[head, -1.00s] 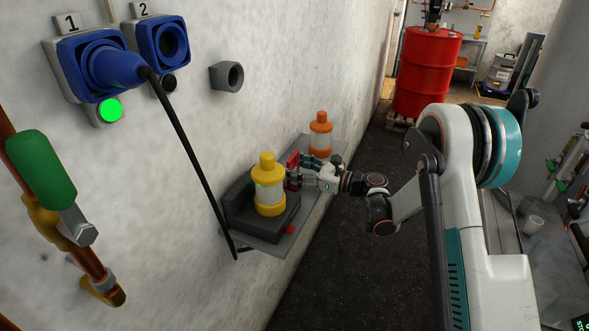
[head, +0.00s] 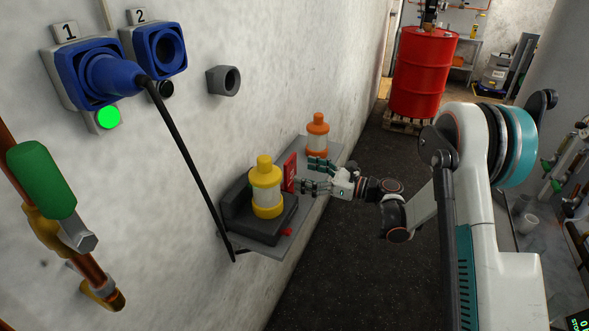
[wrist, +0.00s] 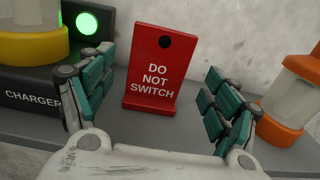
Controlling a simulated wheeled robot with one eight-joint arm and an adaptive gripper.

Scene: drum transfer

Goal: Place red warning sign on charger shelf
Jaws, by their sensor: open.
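The red warning sign (wrist: 156,70), reading "DO NOT SWITCH", stands upright on the grey charger shelf (wrist: 205,150) in the wrist view. It stands between the charger and an orange-capped container. In the head view the sign (head: 290,172) shows as a thin red plate just beyond my fingertips. My gripper (head: 318,174) is open, its fingers apart and pointing at the sign. In the wrist view the two fingers (wrist: 158,105) are on either side of the sign, with gaps between them and it. The shelf (head: 275,248) is fixed to the wall.
The dark charger (wrist: 30,95) holds a yellow-capped container (head: 266,188) and shows a green light. The orange-capped container (head: 317,135) stands at the shelf's far end, close to my right finger in the wrist view. A black cable (head: 190,165) hangs at the near end.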

